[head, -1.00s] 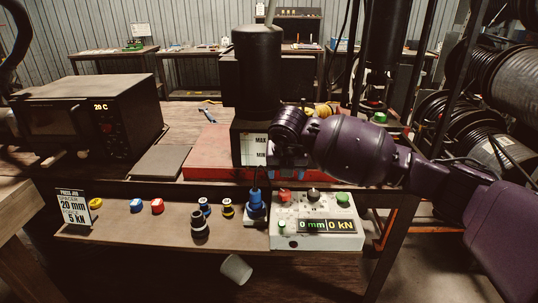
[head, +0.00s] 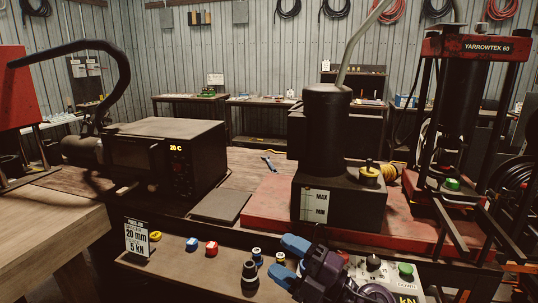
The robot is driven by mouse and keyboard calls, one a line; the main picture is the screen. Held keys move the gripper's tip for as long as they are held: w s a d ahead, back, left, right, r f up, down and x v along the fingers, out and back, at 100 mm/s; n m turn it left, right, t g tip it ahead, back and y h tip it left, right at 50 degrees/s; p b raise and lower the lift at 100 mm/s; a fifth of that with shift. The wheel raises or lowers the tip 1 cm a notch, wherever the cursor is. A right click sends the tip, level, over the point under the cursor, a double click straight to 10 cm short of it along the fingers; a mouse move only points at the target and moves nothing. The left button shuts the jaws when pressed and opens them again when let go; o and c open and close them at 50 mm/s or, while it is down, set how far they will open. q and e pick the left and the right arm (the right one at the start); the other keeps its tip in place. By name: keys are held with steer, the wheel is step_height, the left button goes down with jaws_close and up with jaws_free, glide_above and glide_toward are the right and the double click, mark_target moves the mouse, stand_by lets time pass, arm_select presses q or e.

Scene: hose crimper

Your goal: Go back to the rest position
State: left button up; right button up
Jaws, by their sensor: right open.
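My left gripper is not in view. The black pump (head: 326,130) with its MAX/MIN gauge stands behind the gripper, clear of it. A yellow-and-black fitting (head: 370,172) sits on top of the pump's base.
Small coloured pieces, including a red one (head: 211,247) and a blue one (head: 192,244), stand on the shelf beside the press job card (head: 137,238). An oven-like box (head: 168,155) stands at left on the bench. The red press (head: 465,50) rises at right.

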steer(key=s+d+f+m+t+h, duration=0.2)
steer(key=d+f+m+t+h, duration=0.25)
steer(key=d+m+h, duration=0.65)
steer(key=s+d+f+m+t+h, duration=0.25)
steer(key=d+f+m+h, duration=0.25)
steer(key=d+m+h, duration=0.6)
steer(key=s+d+f+m+g+y, duration=0.1)
steer(key=s+f+m+g, duration=0.1)
steer(key=s+f+g, duration=0.4)
steer(key=s+d+f+m+g+y, duration=0.1)
steer(key=s+f+m+g, duration=0.15)
steer(key=s, duration=0.65)
steer(key=s+d+f+m+g+y, duration=0.1)
steer(key=s+f+g, duration=0.4)
steer(key=s, duration=0.2)
steer(key=w+f+t, duration=0.7)
steer(key=f+t, duration=0.1)
steer(key=f, duration=0.2)
steer(key=shift+a+n, duration=0.3)
steer(key=shift+n, duration=0.15)
